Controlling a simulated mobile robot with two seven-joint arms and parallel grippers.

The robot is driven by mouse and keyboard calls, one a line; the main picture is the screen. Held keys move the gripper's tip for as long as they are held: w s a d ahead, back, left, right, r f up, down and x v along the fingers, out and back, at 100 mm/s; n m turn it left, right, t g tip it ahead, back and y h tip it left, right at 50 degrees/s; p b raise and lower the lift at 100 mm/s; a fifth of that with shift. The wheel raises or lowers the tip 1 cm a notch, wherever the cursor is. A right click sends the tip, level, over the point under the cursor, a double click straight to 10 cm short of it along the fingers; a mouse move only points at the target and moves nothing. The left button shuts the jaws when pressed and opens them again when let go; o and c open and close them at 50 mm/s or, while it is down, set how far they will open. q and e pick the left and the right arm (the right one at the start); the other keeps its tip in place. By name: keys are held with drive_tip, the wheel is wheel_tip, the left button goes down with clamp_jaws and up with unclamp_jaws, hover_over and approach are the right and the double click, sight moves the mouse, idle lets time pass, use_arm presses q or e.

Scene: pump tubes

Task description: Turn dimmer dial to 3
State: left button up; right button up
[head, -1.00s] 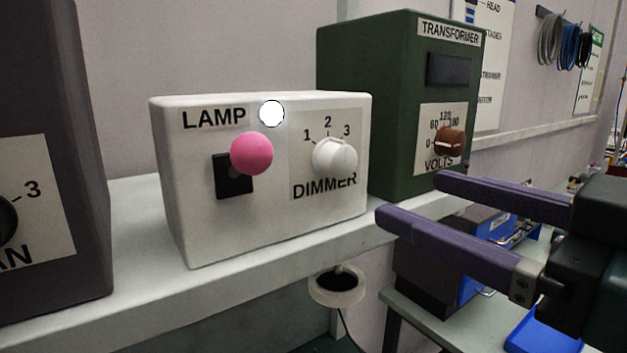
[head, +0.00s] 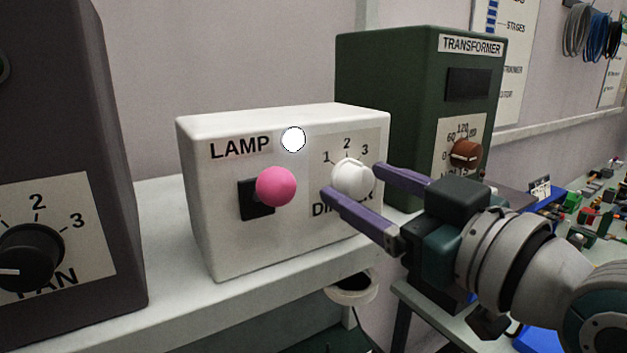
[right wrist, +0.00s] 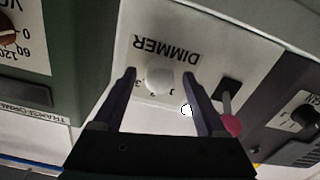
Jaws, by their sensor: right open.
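The white dimmer dial (head: 352,180) is on the right half of the front of the white lamp box (head: 250,245), under the marks 1, 2 and 3. Which mark it points to is hard to tell. My right gripper (head: 350,178) is open, with its purple fingers on either side of the dial in the head view. In the right wrist view the dial (right wrist: 159,80) shows upside down between the finger tips, and I cannot tell whether the fingers touch it. My left gripper is not in view.
A pink knob (head: 276,187) on a black switch and a white round lamp (head: 293,139) are left of the dial. A green transformer box (head: 385,75) stands behind right. A dark fan box (head: 75,120) stands left on the same white shelf (head: 240,300).

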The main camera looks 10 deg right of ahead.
clamp_jaws()
idle(0.5)
drive_tip(key=m+p, duration=0.1)
drive_tip(key=m, duration=0.7)
drive_tip(key=shift+m, duration=0.4)
idle(0.7)
unclamp_jaws()
drive_tip(key=shift+a, duration=0.1)
